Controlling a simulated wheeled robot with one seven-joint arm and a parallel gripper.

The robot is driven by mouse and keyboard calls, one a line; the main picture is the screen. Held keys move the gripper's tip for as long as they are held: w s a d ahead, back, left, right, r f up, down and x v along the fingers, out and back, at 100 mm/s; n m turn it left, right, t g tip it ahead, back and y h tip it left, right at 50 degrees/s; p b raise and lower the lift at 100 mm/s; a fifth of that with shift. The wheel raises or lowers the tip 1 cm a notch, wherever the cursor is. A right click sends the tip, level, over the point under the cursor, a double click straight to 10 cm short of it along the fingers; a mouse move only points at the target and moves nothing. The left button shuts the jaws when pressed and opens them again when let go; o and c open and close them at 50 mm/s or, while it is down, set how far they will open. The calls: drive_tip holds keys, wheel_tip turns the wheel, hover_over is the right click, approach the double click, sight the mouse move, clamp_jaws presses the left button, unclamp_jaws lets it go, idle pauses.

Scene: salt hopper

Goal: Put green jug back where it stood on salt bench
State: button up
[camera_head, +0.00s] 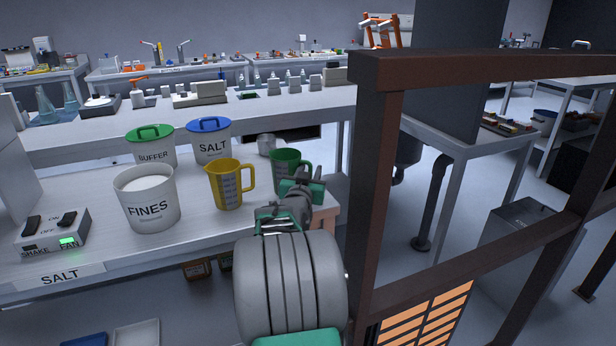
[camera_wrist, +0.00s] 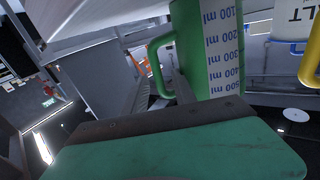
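The green jug (camera_head: 287,160) is near the right end of the salt bench (camera_head: 85,205), right of the yellow jug (camera_head: 229,185). My gripper (camera_head: 296,198) is directly in front of it and hides its lower part. I cannot tell whether its base touches the bench. In the wrist view the green jug (camera_wrist: 190,45) shows close up, with its white millilitre scale and its handle (camera_wrist: 153,62) on the left.
A white FINES bucket (camera_head: 147,205), a green-lidded BUFFER tub (camera_head: 150,147) and a blue-lidded SALT tub (camera_head: 209,143) stand on the bench. A switch box (camera_head: 53,235) is at left. A brown frame post (camera_head: 376,200) stands close to the right of my arm.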

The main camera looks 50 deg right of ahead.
drive_tip(key=v, duration=1.2)
